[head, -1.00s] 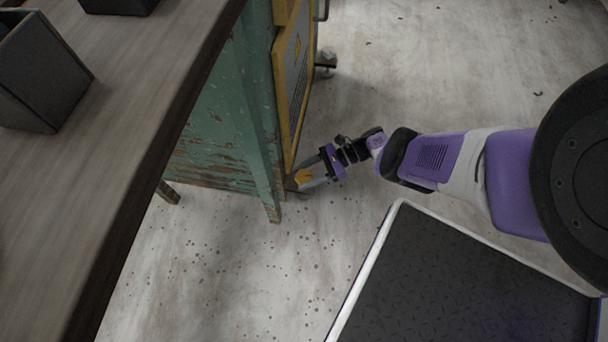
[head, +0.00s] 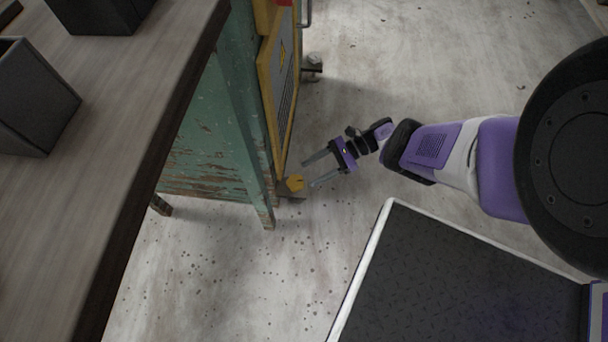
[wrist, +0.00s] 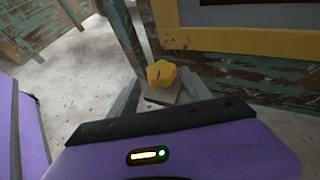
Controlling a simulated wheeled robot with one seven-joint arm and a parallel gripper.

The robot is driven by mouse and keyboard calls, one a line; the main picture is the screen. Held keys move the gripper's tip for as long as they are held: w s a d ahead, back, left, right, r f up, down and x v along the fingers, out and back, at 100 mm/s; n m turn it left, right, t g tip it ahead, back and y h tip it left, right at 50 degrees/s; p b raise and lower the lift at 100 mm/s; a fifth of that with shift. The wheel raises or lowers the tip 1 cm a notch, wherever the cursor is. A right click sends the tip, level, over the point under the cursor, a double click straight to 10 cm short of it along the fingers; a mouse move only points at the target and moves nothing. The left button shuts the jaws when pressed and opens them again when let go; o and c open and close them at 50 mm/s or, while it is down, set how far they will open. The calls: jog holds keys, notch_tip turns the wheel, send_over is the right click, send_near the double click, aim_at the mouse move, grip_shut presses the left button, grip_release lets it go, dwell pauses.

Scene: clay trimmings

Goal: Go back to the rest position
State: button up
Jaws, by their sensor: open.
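My gripper (head: 317,170) is open and empty in the head view, low beside the green bench. Its two fingers point left toward a yellow knob (head: 295,183) at the foot of the yellow-framed cabinet. The knob stands a little beyond the fingertips and apart from them. In the wrist view the lobed yellow knob (wrist: 161,73) sits on a small flat plate (wrist: 176,92), between and beyond the fingers. My arm reaches in from the right.
The worn green bench (head: 215,140) and the yellow-framed cabinet (head: 281,90) stand left of my gripper. A wooden tabletop (head: 110,130) with dark boxes (head: 35,95) is at the far left. Floor (head: 430,60) is open behind the arm, with scattered specks at lower left.

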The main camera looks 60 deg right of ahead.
jog(key=shift+s+d+r, duration=0.15)
jog(key=shift+s+d, duration=0.1)
dwell(0.5)
